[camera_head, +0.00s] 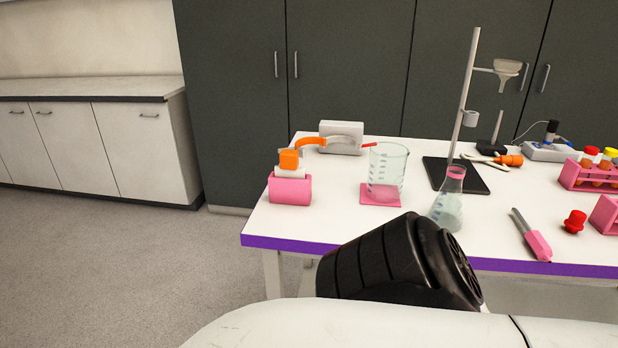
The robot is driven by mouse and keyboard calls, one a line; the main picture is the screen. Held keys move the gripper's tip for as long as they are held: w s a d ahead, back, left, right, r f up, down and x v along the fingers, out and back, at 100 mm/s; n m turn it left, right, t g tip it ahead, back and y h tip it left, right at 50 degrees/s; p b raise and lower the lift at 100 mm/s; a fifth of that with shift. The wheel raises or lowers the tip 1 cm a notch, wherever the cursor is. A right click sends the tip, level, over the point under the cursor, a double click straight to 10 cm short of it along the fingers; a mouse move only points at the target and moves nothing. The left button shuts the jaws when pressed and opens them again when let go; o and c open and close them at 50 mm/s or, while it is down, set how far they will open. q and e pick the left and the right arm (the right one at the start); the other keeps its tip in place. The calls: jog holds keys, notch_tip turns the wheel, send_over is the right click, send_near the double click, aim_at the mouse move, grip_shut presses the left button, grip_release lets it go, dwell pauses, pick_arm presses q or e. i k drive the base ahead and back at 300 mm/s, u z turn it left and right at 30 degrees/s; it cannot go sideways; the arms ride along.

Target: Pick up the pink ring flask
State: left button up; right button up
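The pink ring flask (447,213) is a clear conical glass flask with a pink band around its neck. It stands upright near the front edge of the white table (330,220), holding a pale liquid in its lower part. It is right of a large glass beaker (388,176) and in front of the ring stand's black base (474,178). Neither of my grippers shows in the head view, so nothing is seen touching the flask.
The beaker stands on a pink mat (371,200). A pink holder (290,189) is at the table's left end. A pink-handled tool (538,245), a red stopper (575,222) and a pink tube rack (590,184) are at the right. Clear tabletop lies between mat and flask.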

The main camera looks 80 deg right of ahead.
aim_at(445, 210)
jog(key=i, duration=0.95)
jog(key=z, duration=2.7)
